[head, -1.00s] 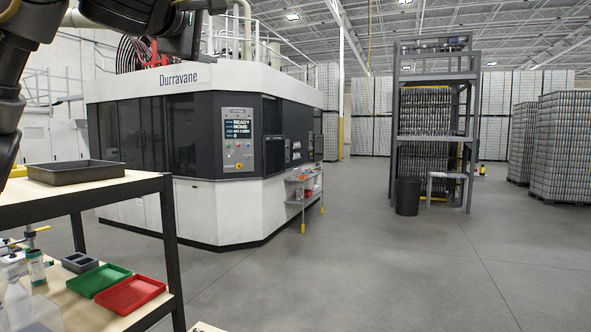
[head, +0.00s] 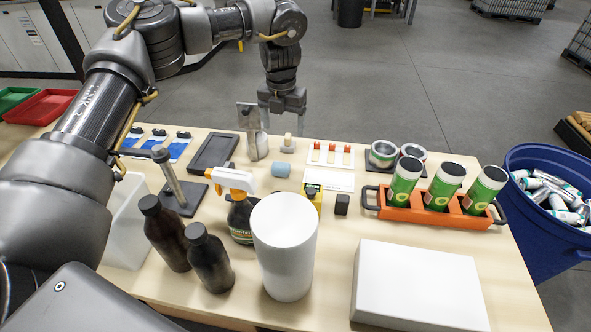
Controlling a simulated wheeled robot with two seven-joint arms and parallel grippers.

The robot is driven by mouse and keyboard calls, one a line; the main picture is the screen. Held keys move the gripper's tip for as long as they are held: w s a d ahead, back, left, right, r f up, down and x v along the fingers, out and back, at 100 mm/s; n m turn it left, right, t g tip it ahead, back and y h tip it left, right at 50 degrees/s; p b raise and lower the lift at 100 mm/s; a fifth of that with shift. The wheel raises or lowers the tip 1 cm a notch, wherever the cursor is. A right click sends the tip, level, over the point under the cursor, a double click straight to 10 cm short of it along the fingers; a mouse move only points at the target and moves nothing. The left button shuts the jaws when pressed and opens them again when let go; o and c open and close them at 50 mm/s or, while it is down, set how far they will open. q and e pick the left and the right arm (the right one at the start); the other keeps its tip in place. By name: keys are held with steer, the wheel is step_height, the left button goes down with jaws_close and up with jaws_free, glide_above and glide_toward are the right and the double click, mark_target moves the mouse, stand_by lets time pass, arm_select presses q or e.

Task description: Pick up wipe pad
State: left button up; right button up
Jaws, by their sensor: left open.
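My left gripper (head: 282,116) points down over the far edge of the table, its fingers apart and nothing seen between them. I cannot tell for sure which item is the wipe pad. A small cream block with an upright tab (head: 288,144) stands just below the gripper in the picture, apart from it. A blue-grey roll (head: 281,170) lies nearer to me, beside it. A large white slab (head: 420,284) with a plain top lies at the front right, far from the gripper. My right gripper is not in view.
A metal cylinder (head: 259,148) with a plate stands left of the gripper. An orange carrier (head: 428,215) holds green cans. Dark bottles (head: 210,262), a spray bottle (head: 241,218) and a white roll (head: 285,248) crowd the front. A blue bin (head: 535,228) stands right.

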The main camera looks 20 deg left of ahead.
arm_select(q)
step_height(320, 180, down, 2)
steer(key=n, duration=0.1)
glide_above(281, 165)
steer(key=shift+n+g, duration=0.4)
steer(key=shift+f, duration=3.05)
step_height(281, 165, down, 5)
steer(key=shift+s+a+r+p, duration=0.1)
steer(key=shift+r+p, duration=0.1)
steer(key=shift+p, duration=1)
steer(key=shift+f, duration=0.3)
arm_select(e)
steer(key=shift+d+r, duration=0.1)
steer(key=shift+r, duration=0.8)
arm_select(q)
steer(key=shift+c, duration=0.3)
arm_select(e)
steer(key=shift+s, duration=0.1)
arm_select(q)
steer(key=c, duration=0.9)
steer(key=shift+c, duration=0.5)
